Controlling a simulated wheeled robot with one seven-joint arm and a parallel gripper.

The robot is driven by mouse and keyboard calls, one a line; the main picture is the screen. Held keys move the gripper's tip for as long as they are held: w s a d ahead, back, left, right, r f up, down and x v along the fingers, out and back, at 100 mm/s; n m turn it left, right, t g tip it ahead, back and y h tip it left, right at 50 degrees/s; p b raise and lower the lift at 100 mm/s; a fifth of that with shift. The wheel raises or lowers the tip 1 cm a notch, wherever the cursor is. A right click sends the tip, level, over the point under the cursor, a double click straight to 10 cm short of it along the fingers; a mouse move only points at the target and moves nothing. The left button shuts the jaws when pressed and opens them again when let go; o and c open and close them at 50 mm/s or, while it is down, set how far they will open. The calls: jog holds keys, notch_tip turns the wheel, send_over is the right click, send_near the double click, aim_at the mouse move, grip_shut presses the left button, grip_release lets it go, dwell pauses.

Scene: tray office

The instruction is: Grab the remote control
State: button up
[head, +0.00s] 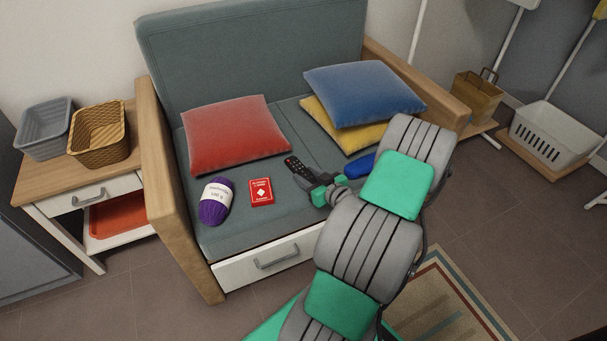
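The black remote control (293,162) lies on the grey-green seat of the sofa, between the red cushion and the blue one. Its upper end and some small buttons show; its lower end runs down to my gripper (309,178). My gripper is low over the seat at the remote's near end, reached in from the right. The fingers are small here and partly hidden, so I cannot tell whether they are open, or touching the remote.
Left of the remote are a red card box (261,192), a purple yarn ball (216,201) and a red cushion (234,134). A blue cushion (362,92) on a yellow one (345,130) lies behind right. A blue item (360,165) is partly hidden by my arm.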

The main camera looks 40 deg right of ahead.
grip_shut()
